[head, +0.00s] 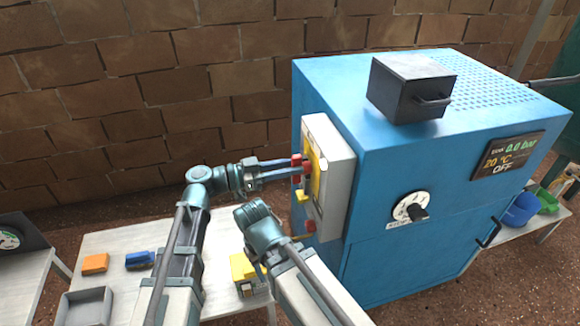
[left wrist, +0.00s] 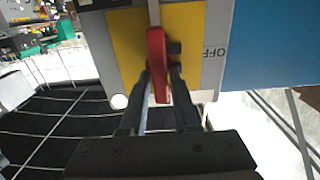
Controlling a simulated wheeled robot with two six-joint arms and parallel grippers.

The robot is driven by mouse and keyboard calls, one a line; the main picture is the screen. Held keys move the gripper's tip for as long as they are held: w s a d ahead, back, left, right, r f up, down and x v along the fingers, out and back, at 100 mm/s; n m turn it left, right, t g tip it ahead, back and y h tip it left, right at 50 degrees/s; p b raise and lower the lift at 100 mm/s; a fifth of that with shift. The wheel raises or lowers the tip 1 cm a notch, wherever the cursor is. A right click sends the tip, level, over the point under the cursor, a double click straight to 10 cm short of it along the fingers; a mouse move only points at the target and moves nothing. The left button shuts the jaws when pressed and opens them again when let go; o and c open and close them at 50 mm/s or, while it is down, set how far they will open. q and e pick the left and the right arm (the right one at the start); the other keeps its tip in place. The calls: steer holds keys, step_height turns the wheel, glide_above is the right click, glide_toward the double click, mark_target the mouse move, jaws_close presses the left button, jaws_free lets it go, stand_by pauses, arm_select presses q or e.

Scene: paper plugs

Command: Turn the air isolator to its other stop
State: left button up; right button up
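The air isolator is a red handle (left wrist: 157,62) on a yellow plate (left wrist: 128,40), with the word OFF on the grey housing beside it. In the head view the isolator (head: 307,166) sits on the grey box on the blue machine's left side. My left gripper (head: 301,167) reaches it from the left. In the left wrist view my left gripper (left wrist: 161,72) has one finger on each side of the red handle, close against it. The handle lies in line with the fingers. My right arm shows in the head view, but its fingers do not.
The blue machine (head: 380,190) carries a dark box (head: 410,88), a round dial (head: 410,207) and a display (head: 505,157) reading 0.0 bar, 20 °C, OFF. A table (head: 125,240) at left holds an orange block (head: 95,263), a blue block (head: 140,260) and a grey tray (head: 85,306).

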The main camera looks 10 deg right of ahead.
arm_select(q)
jaws_close()
steer(key=shift+n, duration=0.4)
steer(key=n, duration=0.8)
steer(key=w+f+n+b, duration=0.1)
steer(key=n, duration=0.3)
steer(key=shift+w+n, duration=0.1)
steer(key=shift+n, duration=0.3)
steer(key=shift+f+n, duration=0.15)
steer(key=shift+n, duration=2.15)
